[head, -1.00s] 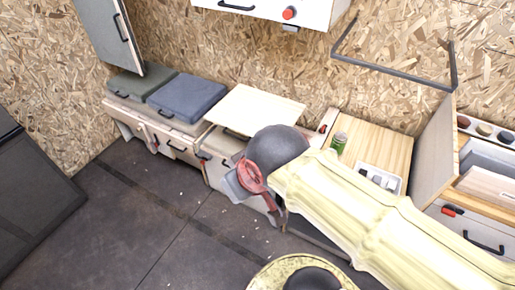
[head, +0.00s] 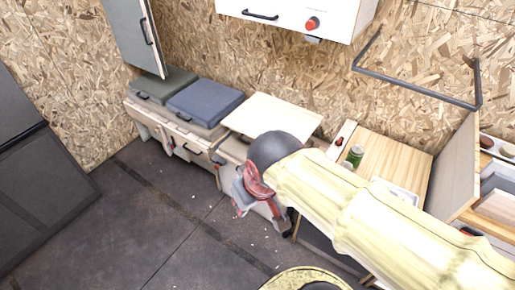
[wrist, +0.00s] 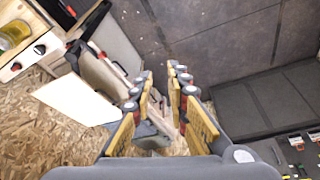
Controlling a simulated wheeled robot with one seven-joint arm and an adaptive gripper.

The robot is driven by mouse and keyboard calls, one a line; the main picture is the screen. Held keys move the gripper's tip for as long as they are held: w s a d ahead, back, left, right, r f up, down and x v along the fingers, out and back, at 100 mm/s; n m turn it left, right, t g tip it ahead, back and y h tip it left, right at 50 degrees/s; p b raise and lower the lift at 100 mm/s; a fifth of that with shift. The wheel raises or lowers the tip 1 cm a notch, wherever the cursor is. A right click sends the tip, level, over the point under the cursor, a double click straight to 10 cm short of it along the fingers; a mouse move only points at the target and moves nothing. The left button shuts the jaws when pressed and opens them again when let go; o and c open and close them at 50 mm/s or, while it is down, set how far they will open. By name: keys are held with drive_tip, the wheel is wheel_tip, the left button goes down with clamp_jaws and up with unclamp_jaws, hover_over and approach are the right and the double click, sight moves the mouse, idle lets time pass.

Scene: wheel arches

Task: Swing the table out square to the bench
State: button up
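The table appears to be the pale flat board (head: 272,114) beside the blue cushion, lying skewed over the bench (head: 176,132) along the wall. In the wrist view the table (wrist: 76,98) is at the left as a bright panel. My gripper (wrist: 160,72) is open, its two fingers apart with nothing between them. The table lies left of the fingers there, apart from them. In the head view my gripper (head: 242,198) hangs low in front of the bench, just below the table's near edge. My arm hides part of that edge and the bench front.
A green can (head: 355,155) stands on the wooden counter (head: 395,158) at right, near a white tray (head: 398,190). Grey and blue cushions (head: 205,101) lie on the bench. A dark panel (head: 40,170) stands at left. The floor (head: 150,225) in front is clear.

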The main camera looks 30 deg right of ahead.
drive_tip(key=shift+o, duration=0.9)
drive_tip(key=w+a+f+g, duration=0.1)
drive_tip(key=w+f+g, duration=0.2)
drive_tip(key=w+f, duration=0.3)
wheel_tip(320, 180, down, 3)
drive_tip(key=shift+a+g+y, duration=0.3)
drive_tip(key=w+a+f+t+y, duration=0.1)
drive_tip(key=w+a+f, duration=0.2)
drive_tip(key=w+f, duration=1.75)
drive_tip(key=w+d+f+t+h, duration=0.1)
drive_tip(key=w+d+f+t, duration=0.1)
drive_tip(key=w+f, duration=0.7)
drive_tip(key=n+t+h, duration=0.4)
drive_tip(key=h, duration=1.5)
approach(250, 143)
drive_tip(key=f+x, duration=0.1)
drive_tip(key=x, duration=0.2)
drive_tip(key=shift+n, duration=0.3)
drive_tip(key=shift+b+x, duration=1.25)
drive_tip(key=shift+x, duration=2.45)
